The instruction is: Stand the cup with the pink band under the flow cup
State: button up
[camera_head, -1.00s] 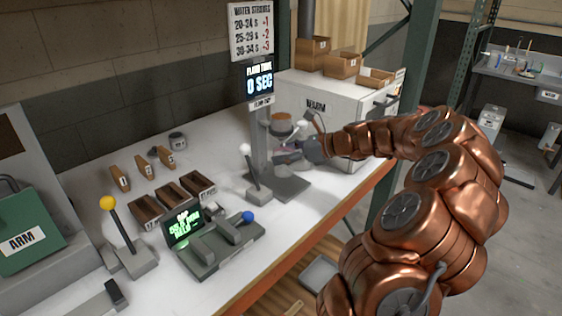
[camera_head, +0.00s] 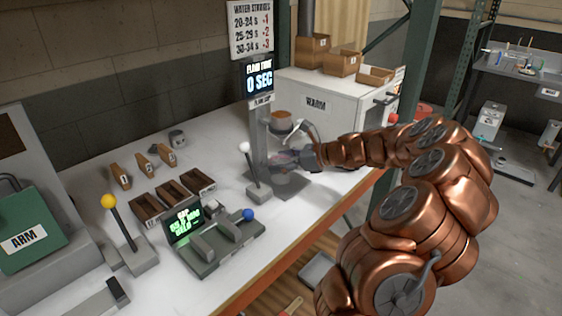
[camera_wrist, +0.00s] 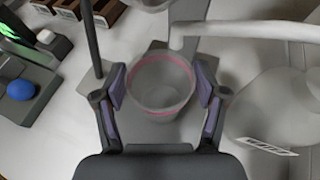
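The cup with the pink band (camera_wrist: 160,86) is a translucent grey cup, upright between my fingers in the wrist view. It stands over the grey base plate of the flow stand (camera_head: 293,186). The flow cup (camera_head: 281,122), with an orange-brown inside, is held above that plate. In the head view the pink-banded cup is small and partly hidden by my gripper (camera_head: 288,160), low beneath the flow cup. In the wrist view my gripper (camera_wrist: 163,75) has its purple pads on both sides of the cup, with small gaps showing, so it looks open around it.
A black lever with a white knob (camera_head: 245,147) stands left of the flow stand. A white pipe (camera_wrist: 245,30) crosses near my right finger. The white WARM box (camera_head: 318,103) is behind. A control panel with a blue knob (camera_head: 248,215) is in front-left.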

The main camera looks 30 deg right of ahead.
jog(key=shift+o, duration=1.1)
jog(key=shift+r, duration=0.15)
jog(key=b+v, duration=0.1)
jog(key=v, duration=1.1)
